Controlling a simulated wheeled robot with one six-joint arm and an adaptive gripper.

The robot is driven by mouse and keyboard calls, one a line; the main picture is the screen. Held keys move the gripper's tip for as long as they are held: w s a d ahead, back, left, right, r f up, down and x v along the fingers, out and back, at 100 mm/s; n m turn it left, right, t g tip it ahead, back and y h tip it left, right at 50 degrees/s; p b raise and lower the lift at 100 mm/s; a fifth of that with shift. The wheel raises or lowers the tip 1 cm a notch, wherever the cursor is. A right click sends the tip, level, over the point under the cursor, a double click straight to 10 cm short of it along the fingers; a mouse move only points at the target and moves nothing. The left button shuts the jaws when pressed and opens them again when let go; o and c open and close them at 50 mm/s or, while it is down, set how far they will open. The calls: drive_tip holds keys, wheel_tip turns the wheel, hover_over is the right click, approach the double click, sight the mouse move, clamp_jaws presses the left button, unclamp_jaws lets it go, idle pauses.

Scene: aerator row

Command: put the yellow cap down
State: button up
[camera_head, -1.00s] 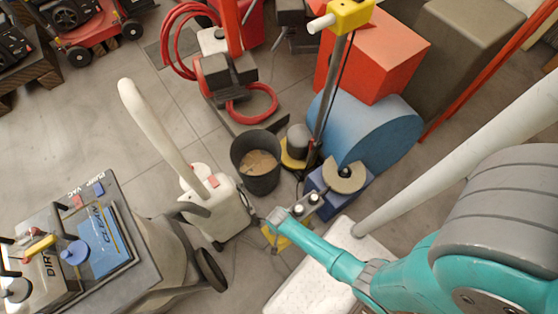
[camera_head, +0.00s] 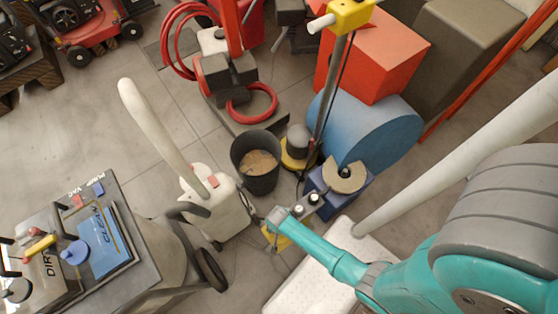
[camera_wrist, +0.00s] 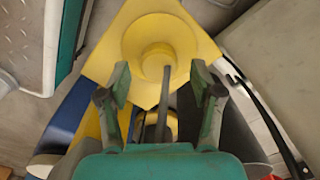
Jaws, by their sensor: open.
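In the wrist view, a round yellow cap (camera_wrist: 160,28) with a raised knob in its middle lies on a yellow surface (camera_wrist: 108,62). My gripper (camera_wrist: 158,82) is open, with its two fingers apart on either side of the knob's line. The cap is beyond the fingertips and wider than the gap between them. Whether a finger touches it I cannot tell. A dark stalk shows lower down between the fingers. In the head view, my gripper (camera_head: 262,219) is small, over a yellow part (camera_head: 275,240); the cap cannot be made out there.
A white machine with a hose (camera_head: 210,208) and a grey bucket (camera_head: 254,178) stand close by my gripper. A dark cart (camera_head: 140,245) is at the lower left, a blue drum (camera_head: 385,140) behind to the right. A white slab (camera_head: 315,285) lies below my arm. Open floor lies upper left.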

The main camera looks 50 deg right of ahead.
drive_tip(key=s+r+n+t, duration=0.3)
drive_tip(key=s+r+t, duration=0.1)
drive_tip(key=r, duration=1.3)
drive_tip(key=s+r+n+t, duration=0.4)
drive_tip(key=s+r+t, duration=0.1)
drive_tip(key=r, duration=1.3)
drive_tip(key=s+r+n+t, duration=0.4)
drive_tip(key=r+t, duration=0.2)
drive_tip(key=r, duration=1.1)
drive_tip(key=shift+s+r, duration=0.3)
